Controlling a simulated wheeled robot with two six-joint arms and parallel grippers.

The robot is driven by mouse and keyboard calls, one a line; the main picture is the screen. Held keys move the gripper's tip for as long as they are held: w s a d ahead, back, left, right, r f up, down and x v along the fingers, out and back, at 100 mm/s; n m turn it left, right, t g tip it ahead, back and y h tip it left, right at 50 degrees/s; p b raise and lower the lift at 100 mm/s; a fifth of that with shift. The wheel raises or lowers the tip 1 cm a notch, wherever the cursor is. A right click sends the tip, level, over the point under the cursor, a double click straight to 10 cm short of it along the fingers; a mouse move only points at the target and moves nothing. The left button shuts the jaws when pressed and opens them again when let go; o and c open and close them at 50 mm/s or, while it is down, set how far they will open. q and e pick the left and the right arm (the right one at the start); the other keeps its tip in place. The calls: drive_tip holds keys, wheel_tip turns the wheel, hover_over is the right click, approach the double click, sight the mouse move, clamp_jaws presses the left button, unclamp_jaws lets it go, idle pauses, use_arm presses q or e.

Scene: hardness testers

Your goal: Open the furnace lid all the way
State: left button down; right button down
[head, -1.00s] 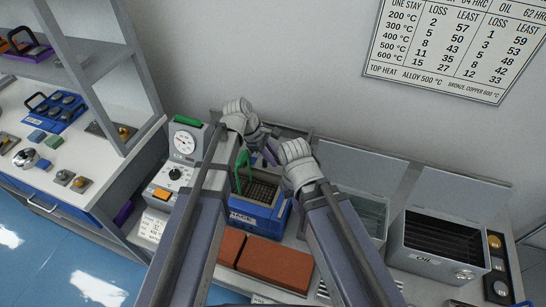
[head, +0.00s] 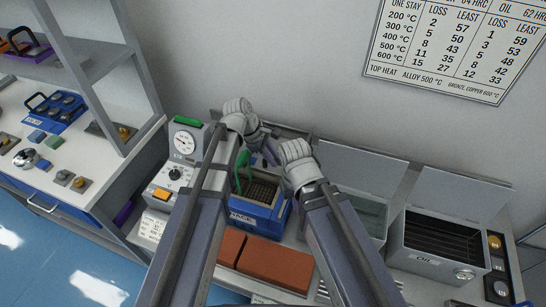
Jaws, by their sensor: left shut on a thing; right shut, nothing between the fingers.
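The blue furnace (head: 262,222) stands on the bench with its dark, gridded chamber showing. A green handle (head: 243,160) rises at the chamber's left side. What looks like the lid (head: 292,132) stands raised behind the chamber, mostly hidden by my grippers. My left gripper (head: 262,137) is over the back of the furnace, shut at the lid; the exact grip is hidden by the glove-like wrist. My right gripper (head: 272,155) is shut and empty just right of and below it, close by; I cannot tell whether it touches the lid.
A control box with a gauge (head: 184,143) stands left of the furnace. Reddish bricks (head: 276,264) lie in front. Two open grey tanks stand to the right, one marked oil (head: 438,240). A wall chart (head: 455,45) hangs behind. A shelf unit (head: 88,75) is at left.

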idle(0.3)
use_arm(q)
drive_tip(key=w, duration=0.2)
drive_tip(key=w+d, duration=0.1)
drive_tip(key=w, duration=0.1)
drive_tip(key=shift+w+d, duration=0.1)
drive_tip(key=shift+d, duration=0.05)
drive_tip(key=c, duration=0.8)
unclamp_jaws()
drive_tip(key=shift+o, duration=0.2)
drive_tip(key=p+v, duration=0.7)
drive_tip(key=shift+r, duration=0.4)
